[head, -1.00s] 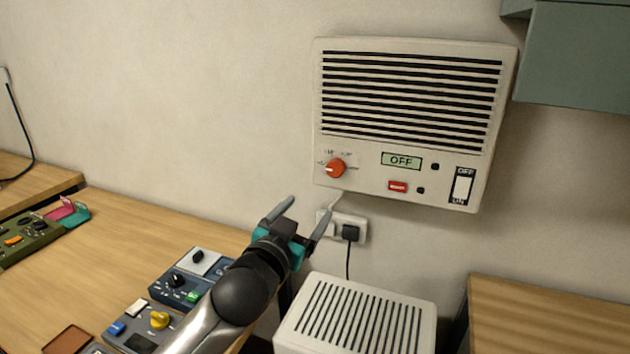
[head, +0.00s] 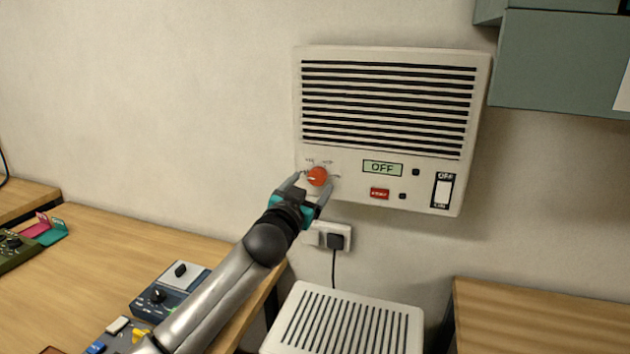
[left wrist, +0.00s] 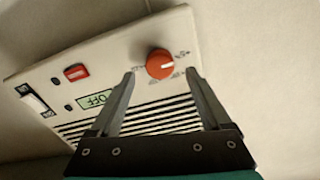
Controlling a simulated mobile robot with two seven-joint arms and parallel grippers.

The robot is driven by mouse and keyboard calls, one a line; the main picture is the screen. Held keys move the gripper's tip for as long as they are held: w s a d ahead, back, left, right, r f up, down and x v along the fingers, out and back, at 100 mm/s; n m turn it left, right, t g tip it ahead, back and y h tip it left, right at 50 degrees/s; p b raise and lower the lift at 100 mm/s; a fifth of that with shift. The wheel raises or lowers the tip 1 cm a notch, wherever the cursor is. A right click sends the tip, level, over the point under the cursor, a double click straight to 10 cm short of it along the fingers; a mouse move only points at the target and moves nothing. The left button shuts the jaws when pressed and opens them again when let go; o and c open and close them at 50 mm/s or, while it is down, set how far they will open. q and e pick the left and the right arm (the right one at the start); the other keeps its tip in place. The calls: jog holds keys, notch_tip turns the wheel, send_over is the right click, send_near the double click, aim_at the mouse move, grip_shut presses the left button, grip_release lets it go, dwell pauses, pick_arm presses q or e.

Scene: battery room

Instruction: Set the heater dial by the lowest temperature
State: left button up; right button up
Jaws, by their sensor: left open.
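The wall heater (head: 385,125) is a cream box with black slats. Its red-orange dial (head: 317,176) is at the lower left, with small marks around it too blurred to read. The heater's display (head: 382,167) reads OFF. My left gripper (head: 311,187) is open, its two fingers either side of the dial in the head view. In the left wrist view the dial (left wrist: 160,63) shows just beyond and between the open fingertips (left wrist: 160,75), and I see no clear contact. The dial's white pointer line is visible there. My right gripper is not in view.
A red button (head: 380,194) and a white rocker switch (head: 442,191) marked OFF at its top are on the heater. A plugged socket (head: 328,237) is below it. A slatted white unit (head: 340,322) stands lower down. Desks flank it, and a green cabinet (head: 555,60) hangs at upper right.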

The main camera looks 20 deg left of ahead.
aim_at(316, 178)
pick_arm(q)
jog(key=shift+w, duration=1.75)
grip_shut()
